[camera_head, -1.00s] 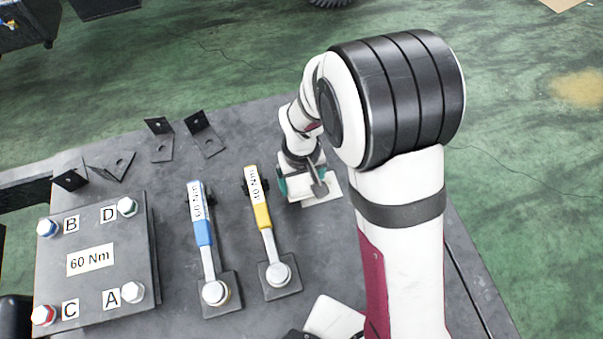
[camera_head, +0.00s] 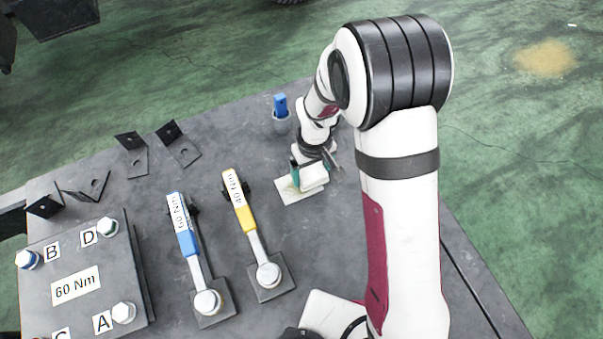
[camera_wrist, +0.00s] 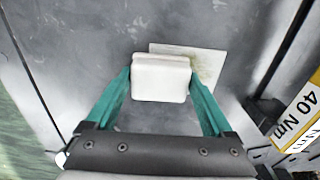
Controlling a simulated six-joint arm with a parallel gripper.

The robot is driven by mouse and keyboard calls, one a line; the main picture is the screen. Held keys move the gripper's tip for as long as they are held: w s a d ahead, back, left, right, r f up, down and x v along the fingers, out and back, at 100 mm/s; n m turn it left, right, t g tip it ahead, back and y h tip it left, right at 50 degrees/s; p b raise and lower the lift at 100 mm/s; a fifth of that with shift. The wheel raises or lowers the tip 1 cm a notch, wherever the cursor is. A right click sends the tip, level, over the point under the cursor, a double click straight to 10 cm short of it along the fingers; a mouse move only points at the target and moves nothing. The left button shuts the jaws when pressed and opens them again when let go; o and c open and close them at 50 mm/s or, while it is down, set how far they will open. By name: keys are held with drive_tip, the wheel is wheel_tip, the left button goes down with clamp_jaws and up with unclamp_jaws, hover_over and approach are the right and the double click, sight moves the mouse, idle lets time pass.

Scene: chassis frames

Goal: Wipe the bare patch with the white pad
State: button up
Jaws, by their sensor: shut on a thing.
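My gripper (camera_wrist: 160,80), with teal fingers, is shut on the white pad (camera_wrist: 161,78). The pad is a pale rounded block, also visible in the head view (camera_head: 313,174). The bare patch (camera_wrist: 212,60) is a pale rectangle on the dark table with a greenish-brown smudge. In the wrist view the pad covers its lower left part. In the head view the patch (camera_head: 290,193) shows to the left of and below the pad. I cannot tell whether pad and patch touch.
A blue-handled item (camera_head: 281,106) stands in a grey cup behind the patch. Blue (camera_head: 188,243) and yellow (camera_head: 246,217) torque wrenches lie left of it. A bolted plate (camera_head: 85,275) and several black brackets (camera_head: 178,146) are further left.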

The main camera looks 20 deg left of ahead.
sight(282, 192)
drive_tip(key=shift+w+d, duration=0.3)
drive_tip(key=shift+d, duration=0.05)
drive_tip(key=shift+s+a, duration=3.05)
wheel_tip(282, 192, up, 8)
drive_tip(key=shift+d+r, duration=0.1)
